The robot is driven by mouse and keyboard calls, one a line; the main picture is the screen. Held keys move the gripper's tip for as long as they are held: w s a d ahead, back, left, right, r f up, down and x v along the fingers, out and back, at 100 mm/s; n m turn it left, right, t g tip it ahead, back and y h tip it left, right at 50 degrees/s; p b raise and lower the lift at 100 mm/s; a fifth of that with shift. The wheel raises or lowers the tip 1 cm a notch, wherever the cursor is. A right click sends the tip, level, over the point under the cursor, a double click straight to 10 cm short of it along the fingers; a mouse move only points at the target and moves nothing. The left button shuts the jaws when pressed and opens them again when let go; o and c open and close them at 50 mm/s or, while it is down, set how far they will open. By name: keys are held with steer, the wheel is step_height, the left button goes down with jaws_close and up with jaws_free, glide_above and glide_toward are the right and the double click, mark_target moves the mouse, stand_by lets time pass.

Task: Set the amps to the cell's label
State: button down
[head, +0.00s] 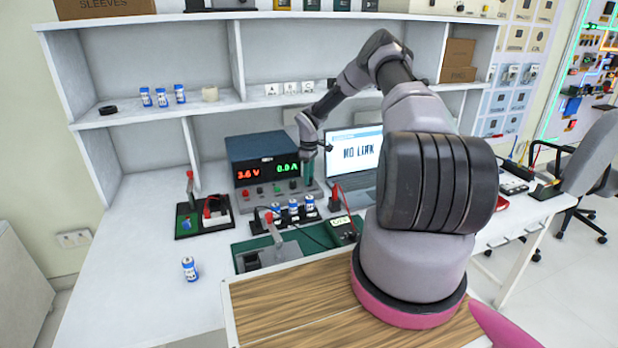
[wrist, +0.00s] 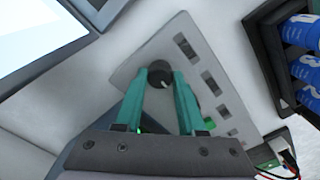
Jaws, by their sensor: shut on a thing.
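The bench power supply (head: 254,146) stands at the back of the bench and shows 3.6 V in red and, as far as I can read, 0.0 A in green. My gripper (head: 308,178) reaches down at the right end of its front panel. In the wrist view, my gripper's green fingers (wrist: 167,76) are shut on a black round knob (wrist: 158,70) with a white mark. Blue-and-white cells (head: 293,206) stand in a black holder in front of the supply, and one loose cell (head: 189,268) stands on the bench at left. Their labels are too small to read.
A black-based device with a red handle (head: 203,216) is at left, and a green mat (head: 300,245) lies in front. Several cells (head: 162,97) stand on the shelf. The left bench is mostly clear.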

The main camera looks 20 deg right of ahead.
steer(key=shift+m, duration=0.3)
steer(key=m, duration=2.2)
steer(key=shift+m, duration=0.4)
steer(key=c, duration=0.5)
jaws_free()
